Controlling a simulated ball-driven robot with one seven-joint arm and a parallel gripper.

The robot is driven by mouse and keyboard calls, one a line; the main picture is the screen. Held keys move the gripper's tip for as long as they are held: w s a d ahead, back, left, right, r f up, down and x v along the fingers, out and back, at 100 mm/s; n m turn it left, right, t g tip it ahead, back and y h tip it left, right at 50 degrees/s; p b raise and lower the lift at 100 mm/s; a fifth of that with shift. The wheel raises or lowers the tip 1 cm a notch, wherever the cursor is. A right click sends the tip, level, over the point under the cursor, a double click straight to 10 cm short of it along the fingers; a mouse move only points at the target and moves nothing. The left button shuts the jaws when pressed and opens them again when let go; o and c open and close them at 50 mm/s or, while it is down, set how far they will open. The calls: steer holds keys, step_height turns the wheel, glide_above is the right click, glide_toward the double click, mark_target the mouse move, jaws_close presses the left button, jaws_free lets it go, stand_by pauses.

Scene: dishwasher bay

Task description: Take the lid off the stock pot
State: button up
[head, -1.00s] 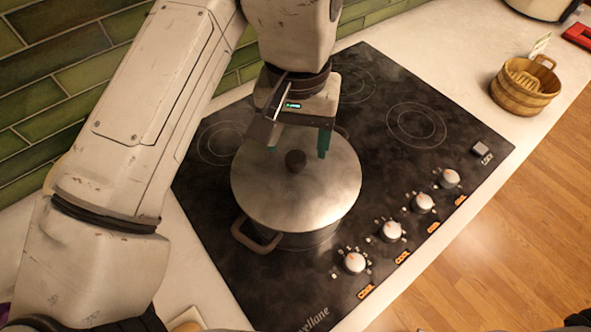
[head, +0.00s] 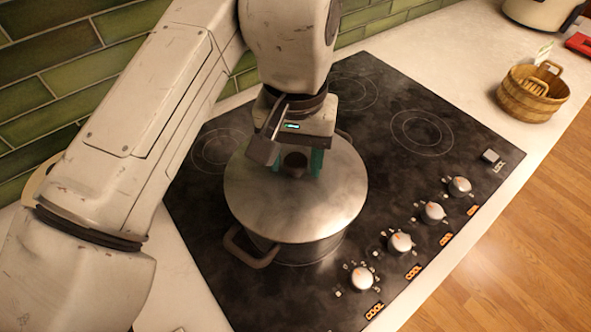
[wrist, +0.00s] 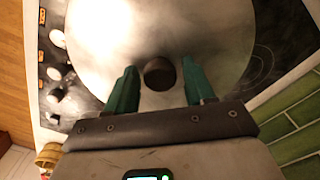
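The stock pot (head: 300,250) stands on the cooktop with its grey metal lid (head: 262,205) on. The lid's dark round knob (head: 295,164) is at its centre. My gripper (head: 298,168) is over the lid, its green fingers pointing down on either side of the knob. In the wrist view the knob (wrist: 159,73) sits between the two fingertips (wrist: 160,68), with a gap visible on each side. My gripper is open and holds nothing. The lid also fills the upper wrist view (wrist: 165,30). The gripper body hides part of the lid's far side.
The black cooktop (head: 400,190) has several knobs along its front edge. The pot's side handle (head: 250,250) sticks out at the front left. A wooden basket (head: 532,100) stands on the counter at right. The green tiled wall (head: 60,90) is close behind my arm.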

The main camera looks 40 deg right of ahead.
jaws_close()
steer(key=shift+r, duration=0.1)
stand_by(0.4)
